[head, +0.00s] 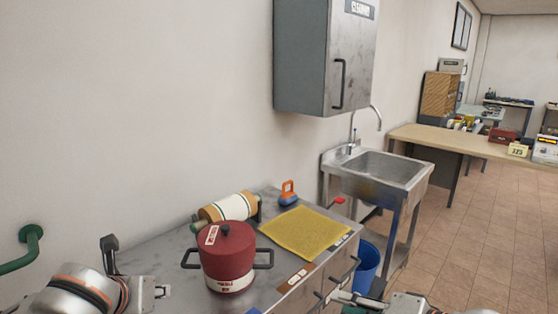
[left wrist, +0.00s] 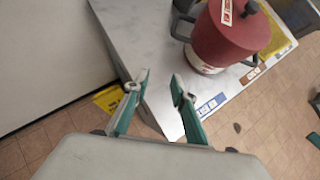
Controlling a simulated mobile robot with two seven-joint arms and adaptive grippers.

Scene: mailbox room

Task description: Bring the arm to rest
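My left gripper shows in the left wrist view (left wrist: 159,80); its two green-and-grey fingers stand apart with nothing between them, above the metal counter's corner. In the head view my left arm comes in at the bottom left, beside the counter (head: 165,265). My right gripper (head: 345,300) is at the bottom edge of the head view, in front of the counter's drawers, mostly cut off; its finger opening cannot be made out. A red pot (head: 228,255) with a lid and black handles stands on the counter; it also shows in the left wrist view (left wrist: 228,40).
A yellow mat (head: 305,232), a striped roll (head: 230,207) and an orange-and-blue item (head: 288,194) lie on the counter. A grey cabinet (head: 305,60) hangs above. A sink (head: 378,170) and blue bin (head: 366,265) stand to the right. Tiled floor at right is open.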

